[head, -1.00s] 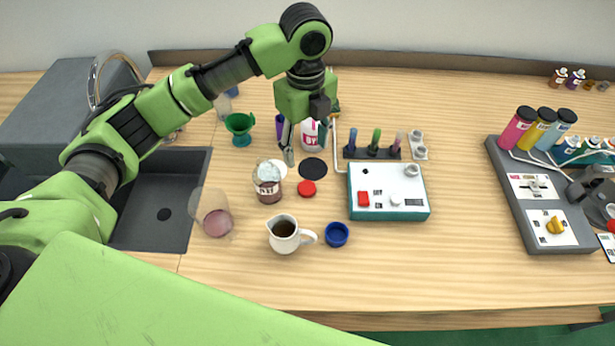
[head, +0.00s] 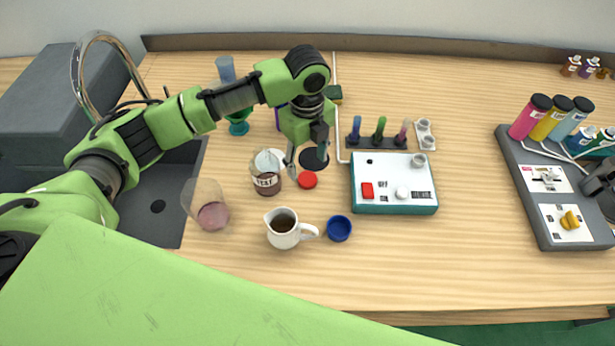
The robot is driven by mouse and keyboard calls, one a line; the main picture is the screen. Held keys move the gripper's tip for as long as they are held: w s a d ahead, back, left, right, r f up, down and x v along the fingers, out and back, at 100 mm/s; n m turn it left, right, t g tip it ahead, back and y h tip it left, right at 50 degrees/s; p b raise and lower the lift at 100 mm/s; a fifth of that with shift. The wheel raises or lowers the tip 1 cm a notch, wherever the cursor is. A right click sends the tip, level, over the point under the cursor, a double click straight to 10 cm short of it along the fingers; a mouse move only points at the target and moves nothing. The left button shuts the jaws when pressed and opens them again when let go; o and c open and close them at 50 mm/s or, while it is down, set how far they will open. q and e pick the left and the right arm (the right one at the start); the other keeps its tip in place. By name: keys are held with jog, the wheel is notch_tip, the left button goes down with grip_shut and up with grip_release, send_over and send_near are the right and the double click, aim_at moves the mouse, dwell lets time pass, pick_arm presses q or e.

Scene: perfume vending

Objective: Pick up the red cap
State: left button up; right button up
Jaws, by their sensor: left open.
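The red cap (head: 307,180) is a small round disc lying on the wooden table, in front of a black round disc (head: 314,159) and right of a labelled glass jar (head: 267,181). My left gripper (head: 296,172) is open and empty, pointing down just left of and above the red cap, close to the jar. It partly hides the area behind the cap. My right gripper is not in view.
A white pitcher of dark liquid (head: 284,230) and a blue cap (head: 339,228) stand in front. A tilted-looking glass (head: 209,207) is at left, near the sink (head: 160,215). A white-topped device (head: 394,192) lies to the right.

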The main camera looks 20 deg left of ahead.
aim_at(307, 178)
pick_arm(q)
jog(key=f+p, duration=0.1)
jog(key=f, duration=0.3)
jog(key=shift+s+f+p, duration=0.2)
jog(key=shift+f+p, duration=0.15)
jog(key=shift+f, duration=0.05)
jog(key=shift+w+f, duration=0.1)
jog(key=shift+f, duration=0.3)
jog(key=c, duration=0.8)
